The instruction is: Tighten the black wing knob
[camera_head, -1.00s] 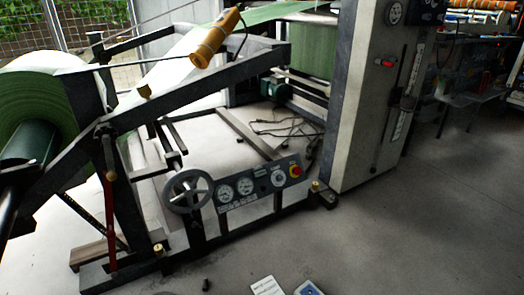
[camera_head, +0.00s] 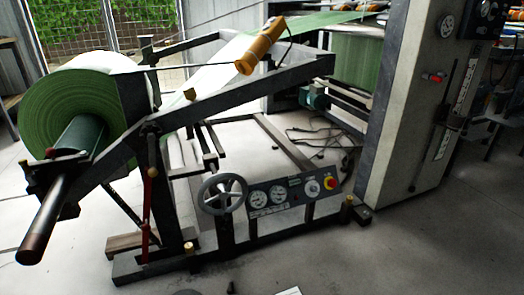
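I cannot clearly make out the black wing knob in the head view. A dark clamp-like fitting (camera_head: 62,158) sits around the shaft (camera_head: 42,225) at the roll's near end, but its details are too small and dark to tell. The shaft runs through the large green-and-white roll (camera_head: 62,108) at the left of the machine. A grey handwheel (camera_head: 222,181) stands beside a panel (camera_head: 290,192) with dials and a red button. Neither of my grippers is in view.
The dark machine frame (camera_head: 240,90) carries a yellow-orange unit (camera_head: 260,46) on top. A tall grey cabinet (camera_head: 410,110) stands right. Cables (camera_head: 325,135) lie on the floor behind the panel. The floor at the front right is clear.

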